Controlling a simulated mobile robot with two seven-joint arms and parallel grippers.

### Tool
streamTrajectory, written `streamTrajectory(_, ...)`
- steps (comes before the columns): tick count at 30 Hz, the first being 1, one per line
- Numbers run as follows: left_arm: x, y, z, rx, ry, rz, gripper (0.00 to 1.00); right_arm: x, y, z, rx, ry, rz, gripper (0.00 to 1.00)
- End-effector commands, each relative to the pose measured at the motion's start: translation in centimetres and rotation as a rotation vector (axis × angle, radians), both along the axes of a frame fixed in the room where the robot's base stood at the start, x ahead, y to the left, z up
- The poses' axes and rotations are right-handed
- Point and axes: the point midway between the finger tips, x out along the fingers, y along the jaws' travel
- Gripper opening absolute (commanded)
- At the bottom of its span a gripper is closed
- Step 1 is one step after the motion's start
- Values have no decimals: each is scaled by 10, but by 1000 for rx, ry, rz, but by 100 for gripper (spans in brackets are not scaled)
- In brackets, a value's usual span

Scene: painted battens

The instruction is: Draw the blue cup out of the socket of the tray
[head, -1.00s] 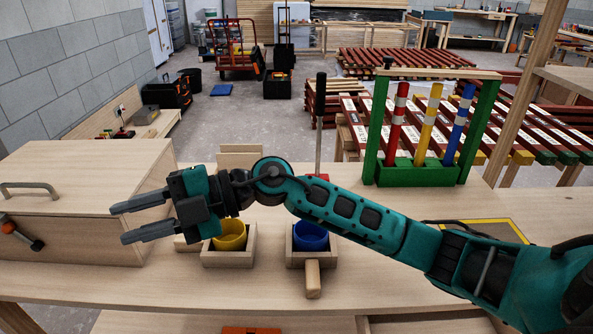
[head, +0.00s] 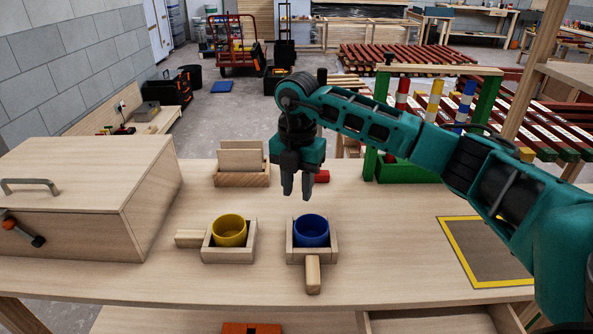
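The blue cup (head: 311,231) sits upright in the socket of a small wooden tray (head: 324,257) with a handle toward the front edge of the table. My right gripper (head: 296,195) points down, above and slightly behind the blue cup. Its two fingers are slightly apart with nothing visible between them, and it does not touch the cup. My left gripper is not in the head view.
A yellow cup (head: 229,230) sits in a similar wooden tray (head: 228,257) to the left. A wooden box (head: 85,190) stands at far left. A yellow-bordered area (head: 487,252) lies right.

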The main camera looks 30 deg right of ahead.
Motion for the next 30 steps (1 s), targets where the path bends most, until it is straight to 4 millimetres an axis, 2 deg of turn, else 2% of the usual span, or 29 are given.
streamTrajectory(1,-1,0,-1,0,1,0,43,-1,0,-13,0,5,1,33)
streamTrajectory(6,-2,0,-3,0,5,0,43,-1,1,-46,1,5,2,33)
streamTrajectory(12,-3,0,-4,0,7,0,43,0,1,-73,3,1,3,33)
streamTrajectory(18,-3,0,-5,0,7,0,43,0,1,-85,2,0,4,33)
streamTrajectory(26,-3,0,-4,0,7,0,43,0,1,-86,3,0,4,33)
streamTrajectory(30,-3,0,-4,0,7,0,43,0,1,-86,3,0,4,21)
